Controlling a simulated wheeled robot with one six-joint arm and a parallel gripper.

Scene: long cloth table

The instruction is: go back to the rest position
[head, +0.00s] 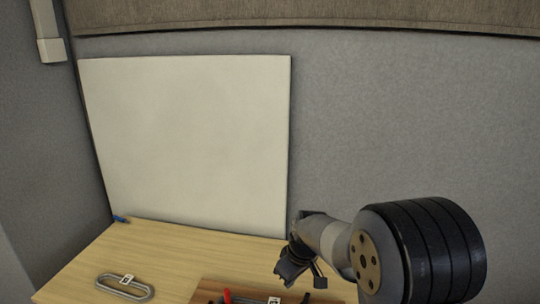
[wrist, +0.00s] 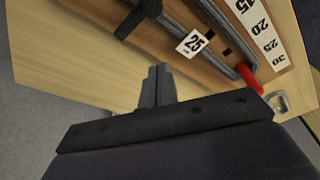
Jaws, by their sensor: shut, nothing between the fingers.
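My gripper (head: 300,268) is at the end of my arm in the head view, at the lower middle right, above the wooden table (head: 130,245). In the wrist view my gripper (wrist: 156,82) has its fingers together with nothing between them. They point toward a brown board (wrist: 180,55) on the table and look apart from it.
The board carries a "25" tag (wrist: 192,43), a red part (wrist: 248,77) and a numbered strip (wrist: 262,30). A metal carabiner-like loop (head: 125,288) lies on the table at left. A blue item (head: 121,219) lies by the white panel (head: 190,140). Grey walls stand behind.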

